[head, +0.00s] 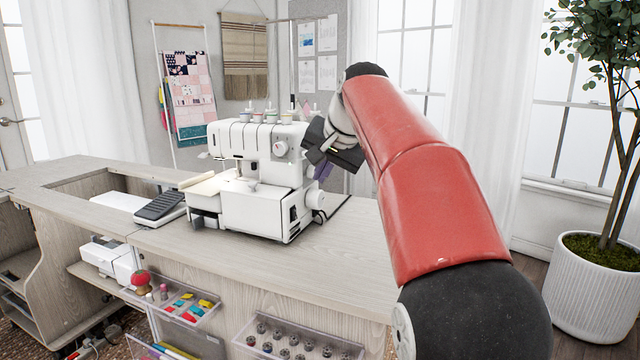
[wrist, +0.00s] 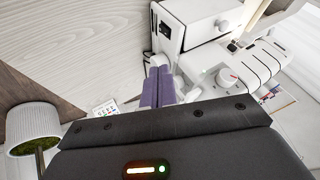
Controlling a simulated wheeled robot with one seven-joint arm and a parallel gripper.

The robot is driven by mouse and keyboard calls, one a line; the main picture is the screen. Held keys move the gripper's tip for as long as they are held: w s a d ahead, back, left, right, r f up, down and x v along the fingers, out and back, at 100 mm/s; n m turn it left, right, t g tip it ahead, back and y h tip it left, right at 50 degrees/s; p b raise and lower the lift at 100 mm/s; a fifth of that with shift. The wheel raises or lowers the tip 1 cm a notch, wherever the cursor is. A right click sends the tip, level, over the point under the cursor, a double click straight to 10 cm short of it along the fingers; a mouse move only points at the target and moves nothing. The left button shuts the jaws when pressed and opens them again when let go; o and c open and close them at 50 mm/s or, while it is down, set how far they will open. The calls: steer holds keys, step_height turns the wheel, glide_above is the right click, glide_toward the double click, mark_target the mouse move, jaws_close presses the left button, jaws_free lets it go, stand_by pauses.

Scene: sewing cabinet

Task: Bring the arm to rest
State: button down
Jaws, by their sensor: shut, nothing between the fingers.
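My red arm reaches in from the lower right of the head view. My gripper (head: 321,172) hangs at the right side of the white sewing machine (head: 262,168), close to it; I cannot tell whether they touch. In the wrist view its purple fingers (wrist: 157,88) are together with nothing between them. The machine (wrist: 195,25) lies beyond them there, to the upper right. Part of the gripper's body is hidden behind my arm.
The wooden cabinet top (head: 340,250) is clear right of the machine. A grey foot pedal (head: 160,204) lies left of it. Clear bins with bobbins (head: 290,340) and notions (head: 180,303) hang on the front. A potted tree (head: 598,290) stands right.

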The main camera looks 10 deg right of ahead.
steer(key=shift+s+r, duration=0.3)
steer(key=shift+r, duration=0.2)
